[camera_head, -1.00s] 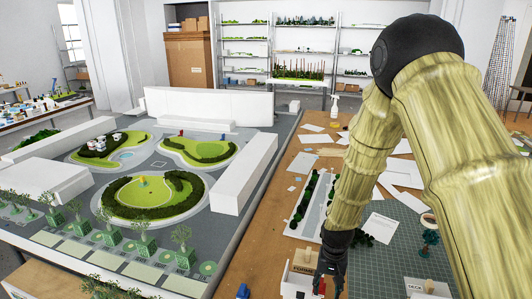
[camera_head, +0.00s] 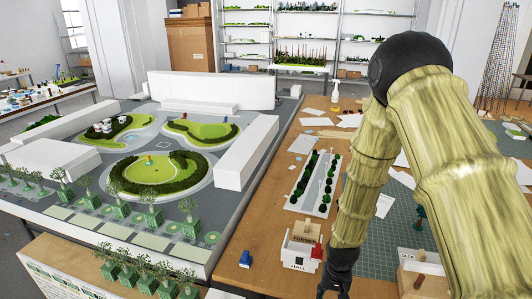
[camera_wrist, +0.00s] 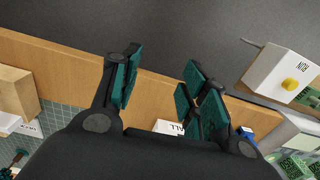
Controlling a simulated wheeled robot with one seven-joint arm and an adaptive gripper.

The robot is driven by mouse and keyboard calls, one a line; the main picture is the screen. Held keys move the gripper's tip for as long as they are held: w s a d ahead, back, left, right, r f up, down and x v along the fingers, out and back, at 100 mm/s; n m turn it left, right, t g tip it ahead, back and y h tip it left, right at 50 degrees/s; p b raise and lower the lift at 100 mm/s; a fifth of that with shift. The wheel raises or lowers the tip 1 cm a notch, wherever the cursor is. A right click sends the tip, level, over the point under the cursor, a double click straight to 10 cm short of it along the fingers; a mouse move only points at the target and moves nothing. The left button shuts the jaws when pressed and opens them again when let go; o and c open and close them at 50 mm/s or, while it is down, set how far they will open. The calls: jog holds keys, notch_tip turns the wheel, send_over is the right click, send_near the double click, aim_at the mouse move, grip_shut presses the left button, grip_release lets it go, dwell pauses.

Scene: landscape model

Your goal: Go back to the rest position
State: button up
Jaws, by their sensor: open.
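My gripper (camera_head: 335,284) hangs at the lower right of the head view, at the end of my arm, its tips cut off by the bottom edge. In the wrist view my gripper (camera_wrist: 158,88) is open, its teal-padded fingers apart with nothing between them. Below the fingers show the wooden table edge (camera_wrist: 160,88) and grey floor. A small white box marked HALL (camera_head: 298,254) stands on the table just left of my gripper, apart from it. Part of that box shows in the wrist view (camera_wrist: 168,127).
A large landscape model (camera_head: 243,182) with white blocks and green beds fills the left. A blue item (camera_head: 245,259) lies near the table's front edge. A model strip with trees (camera_head: 316,188), a green cutting mat (camera_head: 385,238) and paper sheets lie on the wooden table.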

jog(key=s+d+f+b, duration=0.1)
jog(key=s+f+b, duration=0.2)
jog(key=s+f, duration=0.4)
jog(key=s+f+n+b, duration=0.1)
jog(key=s+f+b, duration=0.2)
jog(key=s+f, duration=0.4)
jog(key=s+d+f+n+b, duration=0.1)
jog(key=s+f+b, duration=0.2)
jog(key=s+f, duration=0.5)
jog(key=s, duration=0.9)
jog(key=shift+d, duration=0.35)
